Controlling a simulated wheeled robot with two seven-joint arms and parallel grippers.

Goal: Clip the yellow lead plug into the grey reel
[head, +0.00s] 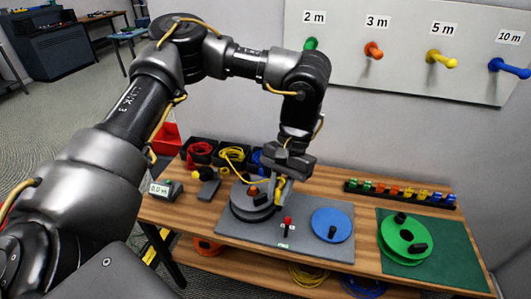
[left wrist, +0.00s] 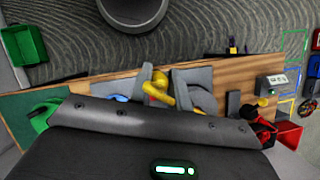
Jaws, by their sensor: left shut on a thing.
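The grey reel (head: 252,210) lies flat on the grey mat on the wooden bench, with a small orange-red knob on top. My left gripper (head: 280,187) points down over the reel's right side and is shut on the yellow lead plug (head: 279,193). The plug also shows between the fingers in the left wrist view (left wrist: 157,92). I cannot tell whether the plug touches the reel. The yellow lead (head: 233,155) loops at the bins behind the reel. My right gripper is in neither view.
A blue disc (head: 331,227) and a red-topped post (head: 288,226) stand on the grey mat (head: 313,254). A green reel (head: 404,245) sits on the green mat at right. Behind are a rack of coloured plugs (head: 400,193) and a pegboard (head: 410,45).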

